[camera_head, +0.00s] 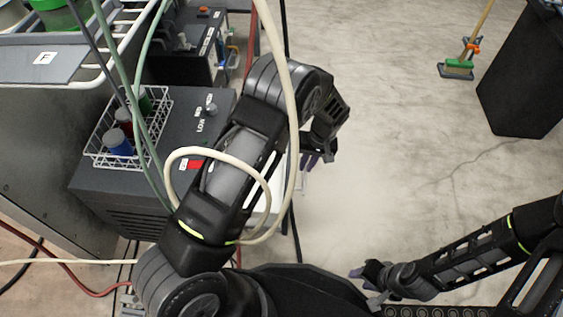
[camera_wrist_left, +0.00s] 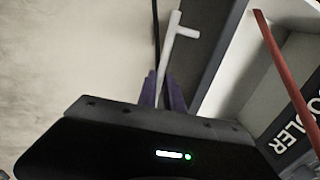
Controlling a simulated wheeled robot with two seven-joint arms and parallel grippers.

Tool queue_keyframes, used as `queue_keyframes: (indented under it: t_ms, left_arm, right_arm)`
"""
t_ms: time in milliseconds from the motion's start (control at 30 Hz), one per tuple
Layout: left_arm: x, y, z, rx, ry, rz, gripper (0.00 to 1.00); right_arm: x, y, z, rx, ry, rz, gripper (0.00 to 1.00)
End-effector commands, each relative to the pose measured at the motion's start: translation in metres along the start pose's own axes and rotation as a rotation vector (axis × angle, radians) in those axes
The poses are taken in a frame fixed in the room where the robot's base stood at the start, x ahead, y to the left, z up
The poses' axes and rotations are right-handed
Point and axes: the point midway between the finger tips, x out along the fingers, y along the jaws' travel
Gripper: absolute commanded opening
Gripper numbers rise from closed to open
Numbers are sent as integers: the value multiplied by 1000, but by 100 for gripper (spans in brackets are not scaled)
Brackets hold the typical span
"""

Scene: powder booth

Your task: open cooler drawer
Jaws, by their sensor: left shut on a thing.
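The cooler (camera_head: 185,125) is a dark grey box at the left of the head view, with a knob on top. Its COOLER label (camera_wrist_left: 293,128) shows at the right of the left wrist view. A pale bar handle (camera_wrist_left: 174,40) stands before a dark edge and a white panel in that view. My left gripper (camera_wrist_left: 163,92) is shut on the handle, its purple fingers on either side of the bar. In the head view my left gripper (camera_head: 308,160) is beside the cooler, and my arm hides much of the drawer side. My right gripper (camera_head: 362,274) is low, away from the cooler; its jaw gap is unclear.
A white wire basket (camera_head: 128,128) with several cans sits on the cooler. Pale and green hoses cross near my left arm, and a red hose (camera_wrist_left: 285,80) crosses the left wrist view. Open concrete floor (camera_head: 400,150) lies right; a dark bin (camera_head: 525,75) and a broom (camera_head: 460,66) stand far right.

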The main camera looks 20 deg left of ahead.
Motion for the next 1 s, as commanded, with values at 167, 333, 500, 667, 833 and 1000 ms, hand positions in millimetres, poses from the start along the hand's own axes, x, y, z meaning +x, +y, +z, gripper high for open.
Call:
queue_keyframes:
  t_ms: [167, 333, 500, 667, 833, 1000]
  left_arm:
    - [-4, 26, 1, 2, -2, -1, 0]
    - [-6, 34, 1, 0, -3, -1, 0]
    - [-6, 34, 1, 0, -4, -1, 0]
    - [-6, 34, 1, 0, -4, -2, 14]
    - [-6, 34, 0, 0, -2, -1, 28]
    - [-6, 34, 0, 0, -1, -1, 32]
  right_arm:
    - [5, 1, 0, 0, 2, 0, 36]
    - [6, 2, -1, 0, 3, 0, 36]
    - [5, 2, -1, 0, 3, 0, 36]
    - [5, 2, -1, 0, 3, 0, 36]
    - [5, 2, -1, 0, 3, 0, 36]
    - [5, 2, 0, 0, 2, 0, 36]
